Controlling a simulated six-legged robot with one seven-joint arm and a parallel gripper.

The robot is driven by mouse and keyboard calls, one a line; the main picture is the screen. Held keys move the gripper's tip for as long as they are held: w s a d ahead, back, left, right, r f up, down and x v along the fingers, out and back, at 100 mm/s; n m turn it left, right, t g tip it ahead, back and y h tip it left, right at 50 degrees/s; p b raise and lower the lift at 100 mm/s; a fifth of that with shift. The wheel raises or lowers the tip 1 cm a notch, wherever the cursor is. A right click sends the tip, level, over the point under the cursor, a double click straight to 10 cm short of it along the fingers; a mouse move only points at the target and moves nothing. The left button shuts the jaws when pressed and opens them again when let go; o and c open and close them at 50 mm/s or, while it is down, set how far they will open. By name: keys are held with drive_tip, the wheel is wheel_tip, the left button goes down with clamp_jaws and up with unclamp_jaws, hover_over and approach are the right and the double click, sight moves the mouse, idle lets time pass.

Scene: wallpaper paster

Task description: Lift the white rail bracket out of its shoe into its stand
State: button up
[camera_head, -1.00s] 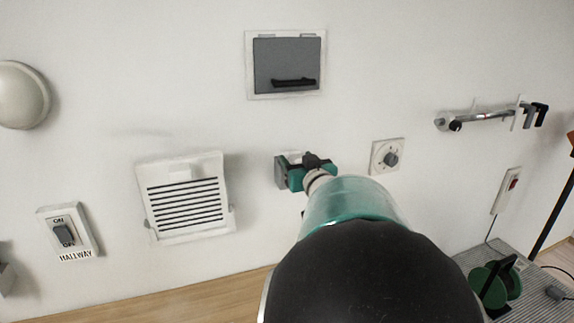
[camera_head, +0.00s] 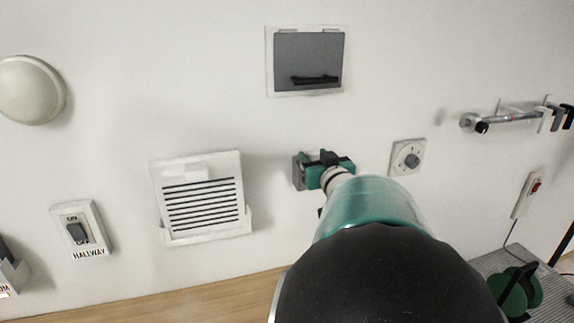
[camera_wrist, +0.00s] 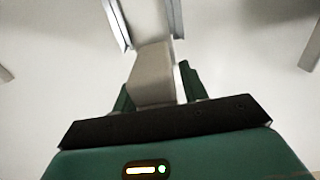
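My gripper (camera_head: 305,172) is at the wall in the middle of the head view, beside the wall vent. In the wrist view its green fingers (camera_wrist: 158,88) stand apart on either side of a beige-grey block (camera_wrist: 152,70). A narrow gap shows between the block and the right finger. The block runs up to a pale piece with metallic edges (camera_wrist: 145,18). I cannot tell whether these are the bracket and its shoe. A grey part (camera_head: 298,173) shows on the wall just left of my gripper. My arm hides the area below and right of it.
A rail (camera_head: 512,118) with white and black brackets sticks out at upper right. Around my gripper are a vent (camera_head: 203,205), a grey hatch (camera_head: 308,60), a dial (camera_head: 408,157) and a hallway switch (camera_head: 78,232). A green reel (camera_head: 515,292) stands at lower right.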

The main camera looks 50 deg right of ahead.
drive_tip(key=c, duration=0.8)
